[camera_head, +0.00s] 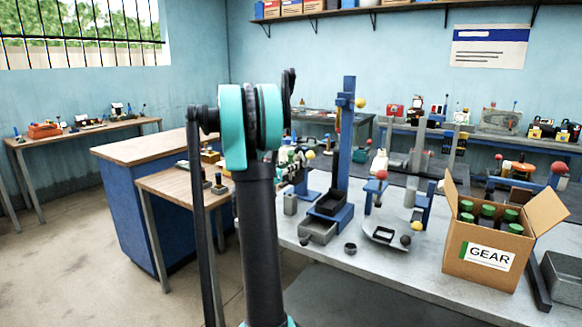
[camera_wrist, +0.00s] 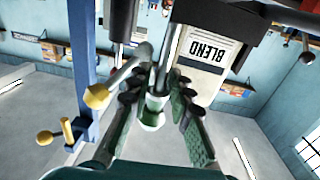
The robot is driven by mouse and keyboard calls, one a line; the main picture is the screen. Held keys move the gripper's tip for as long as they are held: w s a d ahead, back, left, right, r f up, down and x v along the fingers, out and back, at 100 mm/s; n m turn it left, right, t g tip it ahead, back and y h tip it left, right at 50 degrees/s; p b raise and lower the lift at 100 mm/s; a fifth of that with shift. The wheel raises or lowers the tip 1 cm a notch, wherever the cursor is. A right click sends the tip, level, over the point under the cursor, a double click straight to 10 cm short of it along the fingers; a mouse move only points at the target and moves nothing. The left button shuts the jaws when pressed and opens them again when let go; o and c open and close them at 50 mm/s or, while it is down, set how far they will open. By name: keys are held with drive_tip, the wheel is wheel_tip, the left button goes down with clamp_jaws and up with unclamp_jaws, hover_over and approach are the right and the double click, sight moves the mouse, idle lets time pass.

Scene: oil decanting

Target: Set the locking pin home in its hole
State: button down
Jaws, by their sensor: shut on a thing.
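My gripper (camera_wrist: 161,82) shows in the wrist view with its dark and green fingers closed around a small, pale grey-and-green cylindrical piece (camera_wrist: 153,112). This piece looks like the locking pin, but the fingers cover part of it. The pin's hole cannot be made out in either view. A blue upright (camera_wrist: 84,62) with yellow knobs (camera_wrist: 97,96) stands left of my fingers in the wrist view. In the head view a blue upright with a yellow knob (camera_head: 347,150) stands on the bench, and my arm hides my gripper.
In the head view, an open GEAR carton (camera_head: 487,257) with several green-capped bottles stands on the grey bench (camera_head: 340,285). Small trays and a red-knobbed blue stand (camera_head: 374,190) are nearby. The floor at left is clear.

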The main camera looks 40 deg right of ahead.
sight(295, 183)
drive_tip(key=shift+a, duration=0.1)
drive_tip(key=shift+f, duration=2.9)
drive_tip(key=shift+f, duration=1.1)
drive_tip(key=shift+r, duration=0.8)
drive_tip(key=shift+f, duration=1.05)
idle(0.6)
drive_tip(key=c, duration=1.3)
unclamp_jaws()
drive_tip(key=shift+a, duration=0.15)
drive_tip(key=v, duration=1.1)
drive_tip(key=shift+s+a, duration=0.15)
drive_tip(key=shift+a, duration=0.15)
